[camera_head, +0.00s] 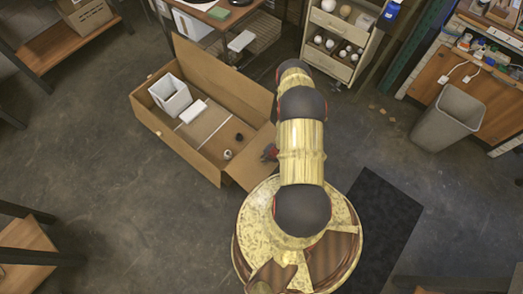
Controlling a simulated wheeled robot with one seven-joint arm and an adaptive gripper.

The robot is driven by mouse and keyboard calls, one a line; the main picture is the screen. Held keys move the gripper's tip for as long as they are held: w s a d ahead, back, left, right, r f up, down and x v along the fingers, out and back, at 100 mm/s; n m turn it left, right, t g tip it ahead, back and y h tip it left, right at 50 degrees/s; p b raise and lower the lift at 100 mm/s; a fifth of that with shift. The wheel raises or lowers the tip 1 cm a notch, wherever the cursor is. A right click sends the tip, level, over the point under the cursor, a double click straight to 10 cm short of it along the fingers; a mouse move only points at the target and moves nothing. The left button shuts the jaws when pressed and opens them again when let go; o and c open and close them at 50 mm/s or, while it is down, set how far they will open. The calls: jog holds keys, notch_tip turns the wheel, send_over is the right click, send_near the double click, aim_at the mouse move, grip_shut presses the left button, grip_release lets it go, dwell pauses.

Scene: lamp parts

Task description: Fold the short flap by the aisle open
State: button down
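An open cardboard box (175,147) lies on the floor left of my arm. Its long far flap (222,78) stands up and leans outward. The short flap (250,169) at the box's near right end appears angled outward, close to my base; my arm hides part of it. My gripper (270,153), dark with red bits, is at the box's right end, just above or against the top of this short flap. I cannot tell whether they touch. The fingers are small and partly behind my arm, so their opening does not show.
The box holds a white bin (170,96), a white block (193,111) and small dark pieces (239,137). A shelf cart (341,38) stands behind, a grey waste bin (445,118) to the right, and a dark mat (381,220) beside my base. Floor left of the box is clear.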

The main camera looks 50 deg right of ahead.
jog(key=r+g, duration=0.1)
jog(key=r, duration=0.1)
jog(key=w+r+g, duration=0.1)
jog(key=g, duration=0.1)
jog(key=shift+r+p, duration=0.3)
jog(key=shift+r, duration=0.1)
jog(key=w+r+g, duration=0.3)
jog(key=r, duration=0.2)
jog(key=shift+w+r+h, duration=0.2)
jog(key=shift+w+h, duration=0.05)
jog(key=shift+h, duration=0.05)
jog(key=c, duration=2.3)
grip_release()
jog(key=shift+w+a, duration=0.1)
jog(key=shift+a, duration=0.05)
jog(key=shift+o, duration=1.2)
